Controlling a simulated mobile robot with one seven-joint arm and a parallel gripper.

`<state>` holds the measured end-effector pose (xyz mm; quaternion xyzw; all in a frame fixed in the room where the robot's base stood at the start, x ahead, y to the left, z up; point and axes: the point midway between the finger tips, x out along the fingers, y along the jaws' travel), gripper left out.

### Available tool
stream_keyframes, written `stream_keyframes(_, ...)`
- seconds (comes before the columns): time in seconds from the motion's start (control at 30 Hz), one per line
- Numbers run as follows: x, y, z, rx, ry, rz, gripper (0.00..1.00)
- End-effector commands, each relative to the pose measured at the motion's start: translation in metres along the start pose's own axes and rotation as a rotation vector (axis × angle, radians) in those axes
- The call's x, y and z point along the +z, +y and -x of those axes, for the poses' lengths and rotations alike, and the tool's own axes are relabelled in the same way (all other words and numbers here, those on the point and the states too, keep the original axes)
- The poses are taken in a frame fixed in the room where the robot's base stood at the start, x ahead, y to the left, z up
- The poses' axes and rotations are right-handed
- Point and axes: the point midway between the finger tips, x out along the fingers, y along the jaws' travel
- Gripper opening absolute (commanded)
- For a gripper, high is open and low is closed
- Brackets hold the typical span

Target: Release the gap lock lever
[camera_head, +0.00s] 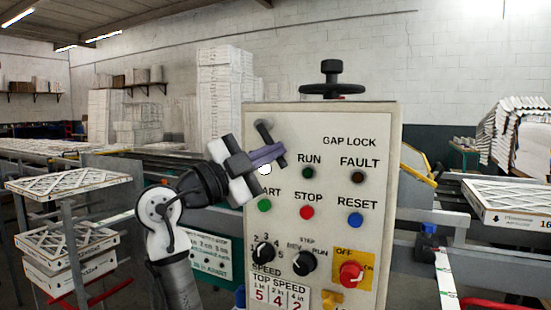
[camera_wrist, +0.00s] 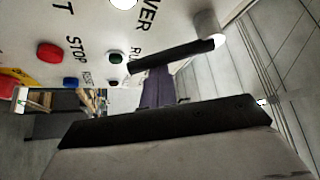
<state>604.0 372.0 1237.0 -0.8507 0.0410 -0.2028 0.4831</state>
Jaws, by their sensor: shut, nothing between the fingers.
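The control panel (camera_head: 325,228) is a cream box with a GAP LOCK label near its top right. The gap lock lever (camera_head: 264,131) is a black bar at the panel's upper left, slanting down to the right, partly hidden by my gripper. In the wrist view the lever (camera_wrist: 170,57) extends from a grey hub at the upper right. My gripper (camera_head: 270,154) has purple fingers, shut and empty, in front of the lever's middle. In the wrist view the fingers (camera_wrist: 157,88) lie just below the bar. I cannot tell whether they touch it.
The panel carries a green START button (camera_head: 264,206), red STOP button (camera_head: 307,212), blue RESET button (camera_head: 355,220), black knobs and a red switch (camera_head: 351,273). A black handwheel (camera_head: 331,88) stands on top. Boxed filters (camera_head: 70,182) are stacked at left, with another filter (camera_head: 513,203) at right.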

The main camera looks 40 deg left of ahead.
Motion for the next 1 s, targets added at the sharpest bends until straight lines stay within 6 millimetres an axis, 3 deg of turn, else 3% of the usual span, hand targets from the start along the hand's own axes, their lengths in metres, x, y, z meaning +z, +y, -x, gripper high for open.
stream_keyframes(0.23, 0.013, -0.001, 0.008, 0.121, -0.002, -0.177, 0.00)
stream_keyframes(1.0, 0.031, -0.007, 0.020, 0.114, -0.003, -0.168, 0.00)
